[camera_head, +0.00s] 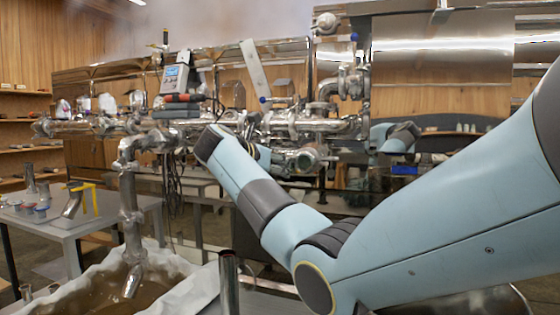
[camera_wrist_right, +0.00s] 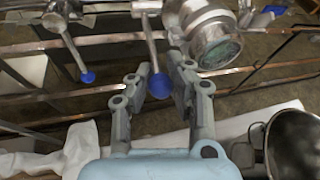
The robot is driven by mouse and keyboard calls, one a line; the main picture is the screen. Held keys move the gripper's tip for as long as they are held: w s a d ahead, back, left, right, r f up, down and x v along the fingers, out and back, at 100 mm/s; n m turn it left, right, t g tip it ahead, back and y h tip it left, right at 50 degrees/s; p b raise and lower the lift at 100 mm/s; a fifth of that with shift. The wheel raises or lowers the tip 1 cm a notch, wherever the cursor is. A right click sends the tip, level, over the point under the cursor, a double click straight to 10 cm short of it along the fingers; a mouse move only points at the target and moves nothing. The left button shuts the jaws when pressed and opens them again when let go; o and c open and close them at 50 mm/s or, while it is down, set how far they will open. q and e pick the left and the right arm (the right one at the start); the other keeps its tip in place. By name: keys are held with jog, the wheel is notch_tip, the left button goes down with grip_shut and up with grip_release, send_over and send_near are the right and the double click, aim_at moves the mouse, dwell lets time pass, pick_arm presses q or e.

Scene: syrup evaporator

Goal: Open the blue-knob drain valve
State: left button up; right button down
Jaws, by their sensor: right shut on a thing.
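The blue knob (camera_wrist_right: 160,87) sits at the end of a thin metal valve lever (camera_wrist_right: 151,40) in the right wrist view. The lever comes down from a horizontal steel pipe at the top. My right gripper (camera_wrist_right: 160,76) is shut on the knob, with one finger on each side of it. In the head view my right arm reaches in from the right to the pipework, and its fingers and the held knob are hidden. My left gripper is not in view.
A second blue-knobbed lever (camera_wrist_right: 88,77) hangs to the left. A round sight glass (camera_wrist_right: 215,45) is close on the right. A metal pot (camera_wrist_right: 295,145) stands lower right. A lined basin (camera_head: 195,290) of brown liquid lies below a downpipe (camera_head: 130,210). A grey table (camera_head: 75,228) stands left.

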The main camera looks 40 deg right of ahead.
jog(key=shift+r+g+y+p, duration=0.4)
jog(key=shift+r+y+p, duration=0.7)
jog(key=shift+p, duration=0.1)
jog(key=c, duration=1.3)
grip_release()
jog(key=shift+a, duration=0.15)
jog(key=shift+o, duration=1)
jog(key=shift+a, duration=0.1)
jog(key=v, duration=0.8)
jog(key=shift+f, duration=0.1)
